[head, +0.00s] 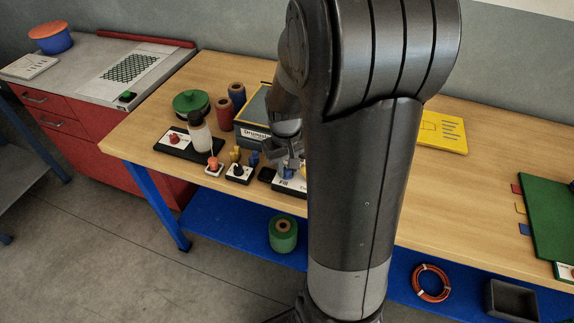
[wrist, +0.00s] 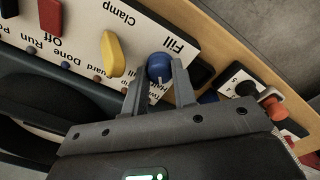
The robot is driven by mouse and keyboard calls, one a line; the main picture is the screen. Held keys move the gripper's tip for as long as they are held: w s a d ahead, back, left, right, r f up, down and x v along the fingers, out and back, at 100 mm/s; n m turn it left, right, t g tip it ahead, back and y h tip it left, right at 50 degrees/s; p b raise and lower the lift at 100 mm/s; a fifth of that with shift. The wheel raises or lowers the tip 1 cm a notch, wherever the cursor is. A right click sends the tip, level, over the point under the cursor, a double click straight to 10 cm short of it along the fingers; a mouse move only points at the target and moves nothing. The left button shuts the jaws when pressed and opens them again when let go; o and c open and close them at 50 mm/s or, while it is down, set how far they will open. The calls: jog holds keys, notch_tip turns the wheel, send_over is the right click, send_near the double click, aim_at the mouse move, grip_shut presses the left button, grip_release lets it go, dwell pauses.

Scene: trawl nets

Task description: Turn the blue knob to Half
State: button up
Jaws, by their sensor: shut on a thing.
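The blue knob (wrist: 158,66) sits on a white panel (wrist: 150,30) beside the printed word "Fill" in the wrist view. My gripper (wrist: 158,80) has one finger on each side of the knob and is shut on it. A pale pointer line shows on the knob toward my gripper. Small print lies near the knob, partly covered by the fingers, so I cannot read where the pointer stands. In the head view my gripper (head: 290,160) is over the blue knob (head: 288,173) on the bench, with my arm covering much of the panel.
A yellow knob (wrist: 112,55) marked "Clamp" and a red knob (wrist: 50,15) marked "Off" share the panel. A small switch box with an orange knob (head: 213,163), a white bottle (head: 199,134) and a green-lidded pot (head: 191,103) stand left. A yellow board (head: 442,132) lies right.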

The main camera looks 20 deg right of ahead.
aim_at(286, 169)
dwell(0.3)
jog(key=o, duration=1)
notch_tip(286, 169, up, 11)
jog(key=shift+a, duration=0.15)
jog(key=shift+f, duration=0.1)
